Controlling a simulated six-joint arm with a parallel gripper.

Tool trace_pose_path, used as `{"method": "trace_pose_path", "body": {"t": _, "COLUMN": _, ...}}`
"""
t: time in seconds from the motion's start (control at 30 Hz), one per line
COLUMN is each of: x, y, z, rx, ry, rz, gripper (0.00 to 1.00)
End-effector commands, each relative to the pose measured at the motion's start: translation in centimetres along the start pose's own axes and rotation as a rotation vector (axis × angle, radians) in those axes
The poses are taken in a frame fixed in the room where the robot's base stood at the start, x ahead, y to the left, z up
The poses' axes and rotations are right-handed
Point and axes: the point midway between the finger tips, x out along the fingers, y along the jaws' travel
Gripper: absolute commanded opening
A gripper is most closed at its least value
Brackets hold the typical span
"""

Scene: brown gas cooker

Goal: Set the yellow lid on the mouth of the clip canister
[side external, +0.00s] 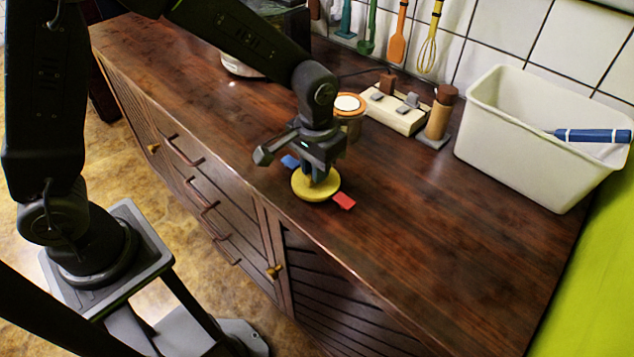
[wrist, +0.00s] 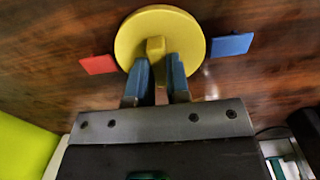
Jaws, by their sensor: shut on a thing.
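The yellow lid (side external: 305,191) is a round disc with a raised knob, low over the counter near its front edge. In the wrist view the lid (wrist: 131,38) is level with my fingertips. My gripper (side external: 319,174) points down and is shut on the lid's knob (wrist: 155,46). I cannot tell whether the lid touches the wood. A tan round container with an orange rim and pale top (side external: 348,103), which looks like the clip canister, stands behind my gripper. My wrist hides part of its body, and its clip is not clear.
A red piece (side external: 344,201) and a blue piece (side external: 290,161) lie on opposite sides of the lid. A pale block with grey parts (side external: 394,110) and a brown-topped cylinder (side external: 439,113) stand behind. A white bin (side external: 520,143) is at right. The counter's front right (side external: 430,240) is clear.

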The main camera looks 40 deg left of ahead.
Motion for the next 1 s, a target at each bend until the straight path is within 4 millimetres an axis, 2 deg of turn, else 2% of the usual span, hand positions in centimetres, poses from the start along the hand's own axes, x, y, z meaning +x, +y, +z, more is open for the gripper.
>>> {"method": "trace_pose_path", "body": {"t": 0.7, "x": -7.0, "y": 0.0, "z": 0.0, "rx": 0.0, "ry": 0.003, "rz": 0.001, "gripper": 0.0}}
{"method": "trace_pose_path", "body": {"t": 1.0, "x": -8.0, "y": 0.0, "z": 0.0, "rx": 0.0, "ry": 0.0, "rz": 0.0, "gripper": 0.0}}
